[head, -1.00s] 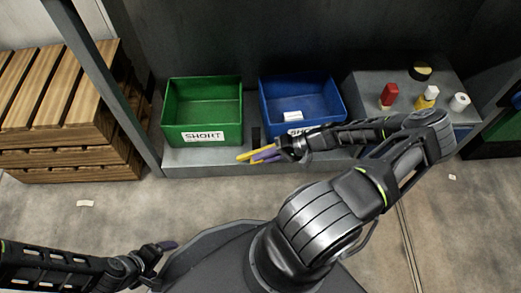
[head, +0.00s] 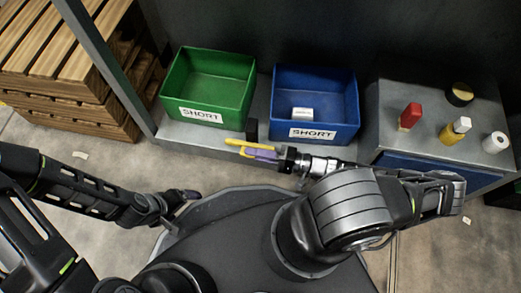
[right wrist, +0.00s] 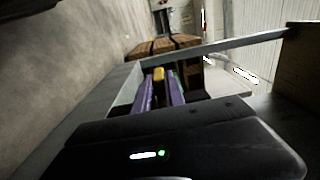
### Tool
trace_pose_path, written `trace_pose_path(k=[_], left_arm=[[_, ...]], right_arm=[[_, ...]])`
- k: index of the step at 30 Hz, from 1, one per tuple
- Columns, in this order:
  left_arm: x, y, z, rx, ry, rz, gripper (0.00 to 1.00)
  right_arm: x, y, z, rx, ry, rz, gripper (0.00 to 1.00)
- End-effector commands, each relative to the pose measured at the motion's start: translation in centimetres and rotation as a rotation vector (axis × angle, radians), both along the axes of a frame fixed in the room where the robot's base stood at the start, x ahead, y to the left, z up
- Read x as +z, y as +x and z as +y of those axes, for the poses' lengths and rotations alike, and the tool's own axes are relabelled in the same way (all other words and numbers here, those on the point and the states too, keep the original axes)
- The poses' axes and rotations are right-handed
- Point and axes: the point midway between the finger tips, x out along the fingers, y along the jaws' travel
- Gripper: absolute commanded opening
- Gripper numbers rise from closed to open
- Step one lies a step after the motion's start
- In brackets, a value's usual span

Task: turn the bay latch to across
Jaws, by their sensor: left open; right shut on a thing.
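My right gripper (head: 247,149) reaches left in front of the shelf, between the green and blue bins. Its purple fingers are shut on a slim yellow bar (head: 232,142), which sticks out past the fingertips. In the right wrist view, the yellow piece (right wrist: 158,74) shows between the purple fingers (right wrist: 160,92). A small black upright block (head: 251,129) stands just behind it, between the bins. I cannot tell for certain whether the yellow bar is the bay latch's lever or how it joins the block. My left gripper (head: 191,195) is open and empty, low at the left, away from the shelf.
The green bin (head: 174,86) and blue bin (head: 346,128), both labelled SHORT, stand on the grey shelf (head: 180,133). A white piece lies in the blue bin. A grey cabinet (head: 388,100) at right carries red, yellow and white items. Wooden pallets (head: 50,95) stand left, beyond a metal post.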

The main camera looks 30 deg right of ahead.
Motion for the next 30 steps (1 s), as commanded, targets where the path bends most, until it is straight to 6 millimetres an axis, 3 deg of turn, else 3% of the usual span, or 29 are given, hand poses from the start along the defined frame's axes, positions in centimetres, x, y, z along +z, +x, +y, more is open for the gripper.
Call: trace_pose_path(k=[7, 8, 16, 25, 30], left_arm=[[0.0, 0.0, 0.0, 0.000, 0.000, 0.000, 0.89], [0.0, 0.0, 0.0, 0.000, 0.000, 0.000, 0.89], [0.0, 0.0, 0.0, 0.000, 0.000, 0.000, 0.89], [0.1, 0.0, 0.0, 0.000, 0.000, 0.000, 0.89], [0.7, -0.1, 0.0, 0.000, 0.001, 0.001, 0.89]], right_arm=[[0.1, -0.1, 0.4, 0.007, 0.006, -0.002, 0.00], [0.1, -0.1, 0.4, 0.007, 0.006, -0.002, 0.15], [0.0, -0.1, 0.2, 0.004, 0.002, 0.000, 0.36], [0.0, -0.2, -0.1, 0.002, 0.000, 0.001, 0.36], [0.1, -1.2, -1.5, 0.001, -0.003, 0.003, 0.36]])
